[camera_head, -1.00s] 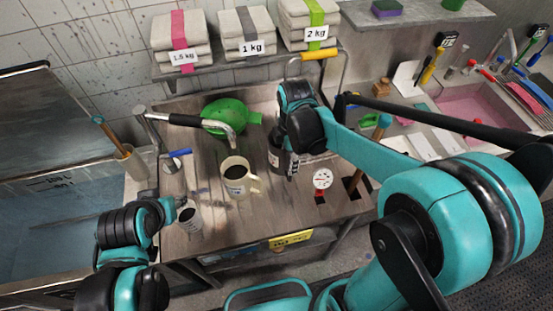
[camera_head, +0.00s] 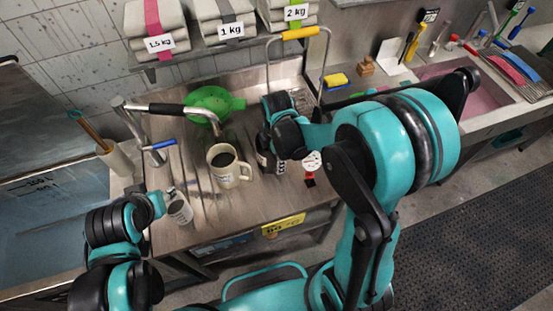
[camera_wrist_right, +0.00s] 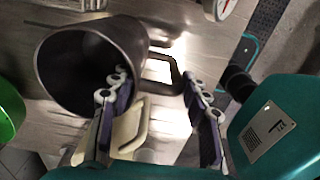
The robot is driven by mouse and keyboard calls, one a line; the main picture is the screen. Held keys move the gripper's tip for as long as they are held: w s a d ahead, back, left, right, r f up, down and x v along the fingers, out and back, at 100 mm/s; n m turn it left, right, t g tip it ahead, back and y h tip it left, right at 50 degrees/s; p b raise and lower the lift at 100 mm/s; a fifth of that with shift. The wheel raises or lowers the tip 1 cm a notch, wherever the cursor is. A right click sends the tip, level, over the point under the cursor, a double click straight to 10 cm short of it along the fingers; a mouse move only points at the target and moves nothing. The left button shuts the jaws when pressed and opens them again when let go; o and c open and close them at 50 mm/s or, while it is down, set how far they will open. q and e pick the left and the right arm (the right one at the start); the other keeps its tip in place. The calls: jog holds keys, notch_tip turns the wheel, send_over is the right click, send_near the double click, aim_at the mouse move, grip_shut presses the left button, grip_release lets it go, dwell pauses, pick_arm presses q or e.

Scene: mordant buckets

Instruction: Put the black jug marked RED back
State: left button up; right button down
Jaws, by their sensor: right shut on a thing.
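The black jug (camera_head: 264,158) stands upright or nearly so at the right of the cream jug, at the worktop. In the right wrist view its open dark mouth (camera_wrist_right: 75,65) and its handle show.
The cream jug (camera_head: 226,168) with dark contents stands close left of the black jug. A green colander (camera_head: 212,102), a metal tap (camera_head: 135,120) and a round dial (camera_head: 312,162) are nearby. A wire rack with a yellow handle (camera_head: 300,33) stands behind.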

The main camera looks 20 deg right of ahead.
jog(key=shift+s, duration=0.1)
jog(key=c, duration=0.8)
grip_release()
jog(key=shift+f, duration=0.1)
jog(key=shift+o, duration=0.2)
jog(key=shift+r, duration=0.5)
notch_tip(320, 180, up, 11)
jog(key=p, duration=0.2)
jog(key=s+d+r+m+t, duration=0.1)
jog(key=s+r+m+t, duration=0.1)
jog(key=m, duration=0.7)
jog(key=s+d+r+m+t, duration=0.2)
jog(key=s+m+t, duration=0.3)
jog(key=s+m, duration=0.2)
jog(key=m, duration=0.2)
jog(key=shift+s+r+m, duration=0.25)
jog(key=shift+r+m, duration=0.05)
jog(key=shift+r, duration=0.05)
